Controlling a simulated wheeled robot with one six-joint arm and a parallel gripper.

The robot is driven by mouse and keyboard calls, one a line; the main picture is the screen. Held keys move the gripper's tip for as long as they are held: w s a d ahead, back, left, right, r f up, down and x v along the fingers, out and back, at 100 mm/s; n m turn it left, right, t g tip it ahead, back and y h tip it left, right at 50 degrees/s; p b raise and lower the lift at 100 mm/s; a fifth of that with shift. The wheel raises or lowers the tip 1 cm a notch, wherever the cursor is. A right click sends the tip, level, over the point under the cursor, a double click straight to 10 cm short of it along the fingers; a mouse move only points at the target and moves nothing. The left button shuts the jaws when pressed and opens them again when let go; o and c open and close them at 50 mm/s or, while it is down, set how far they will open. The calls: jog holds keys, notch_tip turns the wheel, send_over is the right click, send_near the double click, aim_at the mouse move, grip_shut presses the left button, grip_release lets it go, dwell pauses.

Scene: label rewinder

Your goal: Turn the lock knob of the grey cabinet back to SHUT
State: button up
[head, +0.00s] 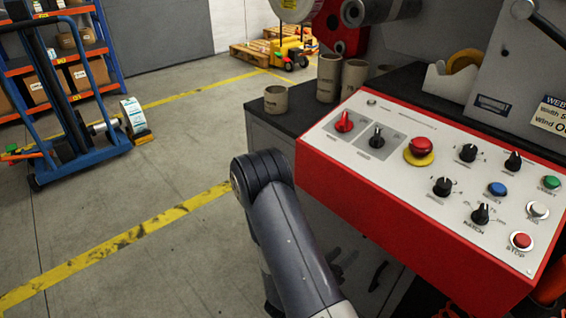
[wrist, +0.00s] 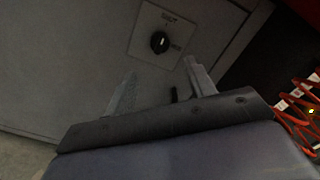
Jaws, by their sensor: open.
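The lock knob (wrist: 159,42) shows in the wrist view, a round black knob with a white mark on a light square plate (wrist: 148,28). Lettering on the plate is too small to read. The plate sits on the grey cabinet (wrist: 75,50); part of the cabinet also shows in the head view (head: 270,140), below the dark worktop. My gripper (wrist: 160,80) is open, its two fingers pointing toward the cabinet face. The knob lies beyond the fingertips, apart from them. In the head view the gripper and the lock knob are hidden behind my arm and the red console.
The red control console (head: 400,210) with several knobs and buttons overhangs on the right. Cardboard cores (head: 328,77) stand on the worktop. Orange-red cables (wrist: 300,115) lie right of the cabinet. A blue trolley (head: 85,145) stands far left; the floor between is clear.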

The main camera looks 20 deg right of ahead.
aim_at(365, 238)
jog(key=shift+d, duration=0.15)
jog(key=b+x, duration=0.1)
jog(key=x, duration=0.9)
jog(key=shift+w+d, duration=0.2)
jog(key=shift+d, duration=0.05)
jog(key=shift+r, duration=0.1)
